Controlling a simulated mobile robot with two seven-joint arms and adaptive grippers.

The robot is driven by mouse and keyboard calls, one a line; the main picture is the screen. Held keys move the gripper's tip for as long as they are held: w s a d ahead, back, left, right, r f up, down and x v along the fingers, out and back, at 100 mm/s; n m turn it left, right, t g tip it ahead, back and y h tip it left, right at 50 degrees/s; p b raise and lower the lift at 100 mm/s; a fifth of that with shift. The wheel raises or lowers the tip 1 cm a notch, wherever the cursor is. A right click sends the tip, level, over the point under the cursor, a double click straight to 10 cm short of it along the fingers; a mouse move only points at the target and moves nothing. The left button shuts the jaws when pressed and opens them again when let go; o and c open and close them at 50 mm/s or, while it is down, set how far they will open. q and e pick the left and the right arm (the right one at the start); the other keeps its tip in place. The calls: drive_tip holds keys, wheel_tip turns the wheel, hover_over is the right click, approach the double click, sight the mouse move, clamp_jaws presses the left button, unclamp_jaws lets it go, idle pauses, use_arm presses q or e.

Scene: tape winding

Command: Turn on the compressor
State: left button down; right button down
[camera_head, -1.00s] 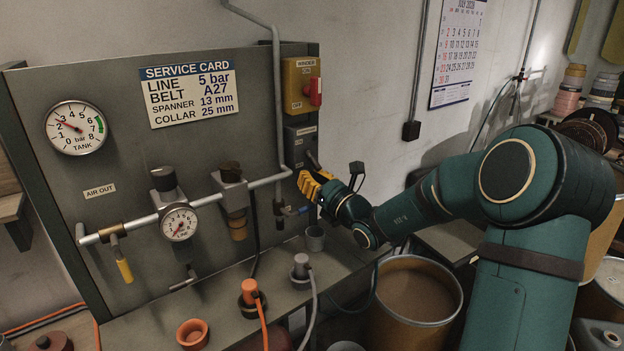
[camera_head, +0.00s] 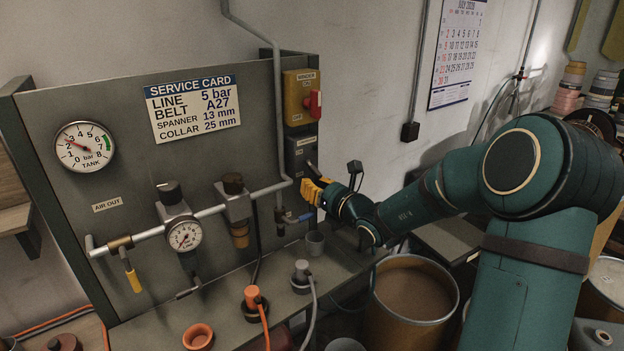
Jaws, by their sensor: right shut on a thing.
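A grey switch box (camera_head: 300,146) with a small label, too small to read, sits at the right edge of the panel. A dark lever (camera_head: 313,169) sticks out of its front. My right gripper (camera_head: 311,190) has yellow fingers and is shut at the lower end of this lever; the fingers hide where they meet it. My left gripper is not in view. The round tank gauge (camera_head: 85,145) at the panel's left reads about 2 bar.
A yellow winder box (camera_head: 301,98) with a red knob is just above. A brown drum (camera_head: 414,300) stands under my arm.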

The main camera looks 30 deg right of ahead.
drive_tip(key=r+g+p, duration=0.1)
drive_tip(key=p, duration=0.1)
drive_tip(key=s+r+g+p, duration=0.1)
drive_tip(key=p, duration=0.1)
drive_tip(key=shift+g, duration=0.3)
drive_tip(key=shift+s+r+p, duration=0.2)
drive_tip(key=shift+r+p, duration=0.4)
drive_tip(key=shift+p, duration=0.35)
drive_tip(key=shift+s+r+g+h+p, duration=0.1)
drive_tip(key=shift+r+g+h+p, duration=0.2)
drive_tip(key=shift+r+g+p, duration=0.5)
drive_tip(key=shift+r, duration=0.45)
drive_tip(key=shift+d, duration=0.1)
